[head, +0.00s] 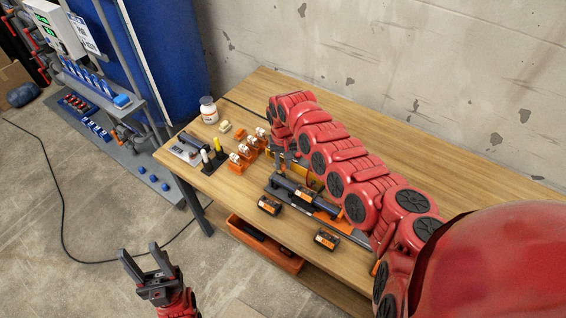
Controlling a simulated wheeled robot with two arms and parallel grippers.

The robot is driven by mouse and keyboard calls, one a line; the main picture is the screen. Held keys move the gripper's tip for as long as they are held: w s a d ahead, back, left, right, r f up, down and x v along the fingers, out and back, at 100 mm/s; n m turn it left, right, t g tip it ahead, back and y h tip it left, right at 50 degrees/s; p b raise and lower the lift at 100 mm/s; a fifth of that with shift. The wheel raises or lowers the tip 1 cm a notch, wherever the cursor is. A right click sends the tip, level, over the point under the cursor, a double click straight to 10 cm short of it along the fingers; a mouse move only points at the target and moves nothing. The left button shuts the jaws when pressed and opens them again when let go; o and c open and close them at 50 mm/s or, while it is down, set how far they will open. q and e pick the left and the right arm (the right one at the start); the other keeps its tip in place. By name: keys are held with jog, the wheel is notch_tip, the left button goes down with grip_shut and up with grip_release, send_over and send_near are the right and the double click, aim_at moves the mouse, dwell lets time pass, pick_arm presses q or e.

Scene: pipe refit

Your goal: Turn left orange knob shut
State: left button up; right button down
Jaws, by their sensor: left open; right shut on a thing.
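I cannot make out a left orange knob for certain. My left gripper (141,257) is open and empty over the floor, in front of the table's left end. My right arm reaches across the table from the right. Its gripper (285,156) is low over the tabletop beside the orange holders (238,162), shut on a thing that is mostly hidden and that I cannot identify.
The wooden table (190,177) carries a white jar (208,110), a dark tool tray (290,188) and small black-orange boxes (327,239). An orange bin (262,246) sits below. A black cable (62,190) crosses the floor. Floor left of the table is mostly clear.

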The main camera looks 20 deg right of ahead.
jog(key=shift+w+r+n, duration=0.1)
jog(key=shift+n, duration=1.8)
jog(key=n+b, duration=0.1)
jog(key=n, duration=0.3)
jog(key=shift+n+b, duration=0.3)
jog(key=shift+b, duration=0.05)
jog(key=n+b, duration=0.1)
jog(key=n, duration=0.4)
jog(key=shift+b, duration=0.3)
jog(key=shift+n+b, duration=0.55)
jog(key=shift+n, duration=1.65)
jog(key=c, duration=0.7)
grip_release()
